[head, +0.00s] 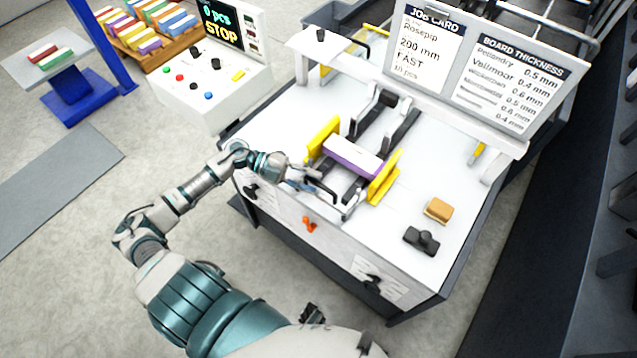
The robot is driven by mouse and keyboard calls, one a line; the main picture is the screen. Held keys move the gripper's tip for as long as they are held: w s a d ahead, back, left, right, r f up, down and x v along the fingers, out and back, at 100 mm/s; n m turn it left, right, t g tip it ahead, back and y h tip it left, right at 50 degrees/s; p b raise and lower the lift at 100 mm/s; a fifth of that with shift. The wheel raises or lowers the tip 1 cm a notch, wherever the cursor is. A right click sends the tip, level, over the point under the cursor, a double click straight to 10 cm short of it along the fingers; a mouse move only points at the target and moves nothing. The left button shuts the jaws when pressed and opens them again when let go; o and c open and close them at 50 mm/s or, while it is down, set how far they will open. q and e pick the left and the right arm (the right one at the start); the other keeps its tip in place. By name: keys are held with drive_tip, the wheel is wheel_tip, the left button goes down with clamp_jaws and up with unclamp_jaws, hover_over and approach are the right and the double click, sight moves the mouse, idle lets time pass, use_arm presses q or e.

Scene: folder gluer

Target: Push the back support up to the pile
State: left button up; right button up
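The pile (352,157), a block with a white top and a purple side, sits between two yellow side guides on the white machine table. Dark rails run under it and stick out on its near side. A dark, bracket-like part (352,196) stands on the near side of the pile and looks like the back support; a gap seems to lie between them. My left gripper (318,183) is low over the table's near left part, beside this bracket. Its dark fingers overlap dark machine parts, so contact and finger opening cannot be told. My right gripper is not in view.
A tan block (438,209) and a black knobbed part (421,240) lie on the table's right side. A sign board (481,62) stands over the far side. A control box (212,82) is at the left.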

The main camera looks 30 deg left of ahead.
sight(320, 185)
use_arm(q)
drive_tip(key=shift+x, duration=1.05)
drive_tip(key=shift+w+d, duration=0.1)
drive_tip(key=shift+d, duration=0.5)
drive_tip(key=c, duration=0.7)
clamp_jaws()
